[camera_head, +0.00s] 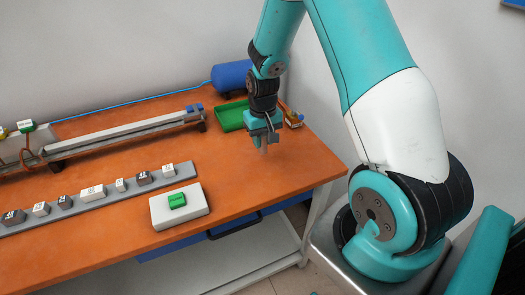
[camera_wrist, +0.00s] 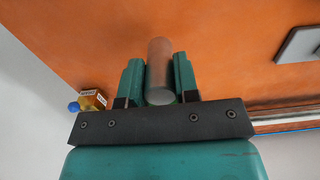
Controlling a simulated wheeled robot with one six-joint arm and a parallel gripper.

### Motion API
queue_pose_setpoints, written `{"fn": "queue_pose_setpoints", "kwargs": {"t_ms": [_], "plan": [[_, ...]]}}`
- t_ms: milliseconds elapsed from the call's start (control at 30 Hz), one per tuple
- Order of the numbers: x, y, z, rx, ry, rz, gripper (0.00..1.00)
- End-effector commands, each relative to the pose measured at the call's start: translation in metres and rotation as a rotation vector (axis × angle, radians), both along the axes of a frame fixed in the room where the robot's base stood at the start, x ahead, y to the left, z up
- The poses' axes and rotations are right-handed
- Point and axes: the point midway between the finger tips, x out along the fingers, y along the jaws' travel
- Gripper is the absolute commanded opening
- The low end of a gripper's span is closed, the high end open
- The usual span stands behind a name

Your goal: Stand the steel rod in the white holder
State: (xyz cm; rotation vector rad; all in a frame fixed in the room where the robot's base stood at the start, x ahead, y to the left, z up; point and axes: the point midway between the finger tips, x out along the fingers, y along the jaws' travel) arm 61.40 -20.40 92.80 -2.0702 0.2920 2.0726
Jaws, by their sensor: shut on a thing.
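My gripper (camera_head: 264,138) is shut on the steel rod (camera_head: 264,149), above the right part of the orange table. In the wrist view the rod (camera_wrist: 160,70) is a grey cylinder between the two green fingers (camera_wrist: 160,85). In the head view it hangs down roughly upright, its lower end apart from the tabletop as far as I can tell. Several small white and dark labelled blocks stand on a long grey rail (camera_head: 100,198) at the left; I cannot tell which thing, if any, is the white holder.
A white box with a green button (camera_head: 178,202) stands near the front edge. A green tray (camera_head: 230,116), a blue cylinder (camera_head: 232,75) and a small yellowish box (camera_head: 294,121) are near the gripper. A long metal track (camera_head: 125,135) runs leftward. The orange tabletop (camera_head: 285,165) before the gripper is clear.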

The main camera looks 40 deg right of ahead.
Motion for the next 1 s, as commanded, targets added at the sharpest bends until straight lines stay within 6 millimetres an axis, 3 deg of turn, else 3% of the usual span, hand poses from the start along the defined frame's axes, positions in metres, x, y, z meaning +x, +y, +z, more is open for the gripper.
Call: {"fn": "queue_pose_setpoints", "kwargs": {"t_ms": [433,833,867,933,1000], "plan": [[0.0,0.0,-0.05,0.0,0.0,0.0,0.0],[0.001,0.0,-0.057,-0.001,-0.002,0.0,0.0],[0.001,0.0,-0.056,0.0,-0.001,0.0,0.34],[0.001,0.0,-0.056,0.0,-0.001,0.0,0.5],[0.0,0.0,-0.056,0.0,-0.001,0.0,0.54]]}}
